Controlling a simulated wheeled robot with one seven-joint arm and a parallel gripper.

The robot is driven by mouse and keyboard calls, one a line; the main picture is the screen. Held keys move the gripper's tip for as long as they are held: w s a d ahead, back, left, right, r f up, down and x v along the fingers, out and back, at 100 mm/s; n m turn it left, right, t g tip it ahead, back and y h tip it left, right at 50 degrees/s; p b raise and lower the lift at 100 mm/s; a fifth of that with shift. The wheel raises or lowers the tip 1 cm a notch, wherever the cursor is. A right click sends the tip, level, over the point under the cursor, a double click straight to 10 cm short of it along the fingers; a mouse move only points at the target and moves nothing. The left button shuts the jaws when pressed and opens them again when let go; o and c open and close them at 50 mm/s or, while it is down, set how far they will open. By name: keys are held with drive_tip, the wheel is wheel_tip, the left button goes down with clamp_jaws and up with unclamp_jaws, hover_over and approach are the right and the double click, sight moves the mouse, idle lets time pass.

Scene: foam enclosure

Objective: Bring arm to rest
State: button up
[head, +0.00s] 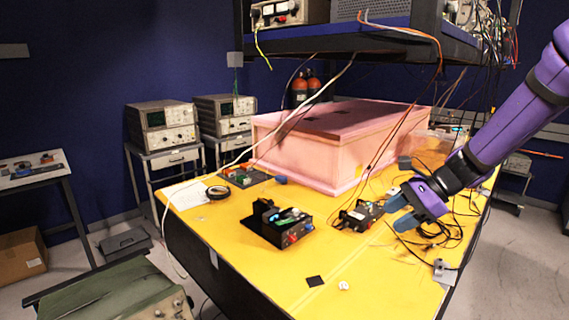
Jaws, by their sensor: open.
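My arm (506,125) is purple and black and reaches in from the right edge, sloping down to the left. My gripper (397,213) has blue-grey fingertips, spread apart with nothing seen between them. It hangs low over the right part of the yellow table (330,281), just right of a small black device (359,215). I cannot tell whether the fingertips touch the table or the cables there. A pink foam enclosure (292,157) stands closed on the table behind and left of my gripper.
Loose black cables (447,234) lie around my gripper. A black box with red knobs (278,225) stands mid-table. An overhead shelf (372,42) with dangling wires spans the back. Carts with instruments (165,128) stand at the left. The table's front is mostly clear.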

drive_tip(key=s+d+r+n+t+h, duration=0.1)
drive_tip(key=s+r+n+h, duration=0.3)
drive_tip(key=s, duration=0.9)
drive_tip(key=s+d+r+n+t+h, duration=0.2)
drive_tip(key=s+d+r+n+h, duration=0.1)
drive_tip(key=s+r+n, duration=0.6)
drive_tip(key=s+n+h, duration=0.1)
drive_tip(key=s+n, duration=0.2)
drive_tip(key=shift+s+d+r+t+h, duration=0.25)
drive_tip(key=shift+s+d+t+h, duration=0.05)
drive_tip(key=shift+s+d+h, duration=0.1)
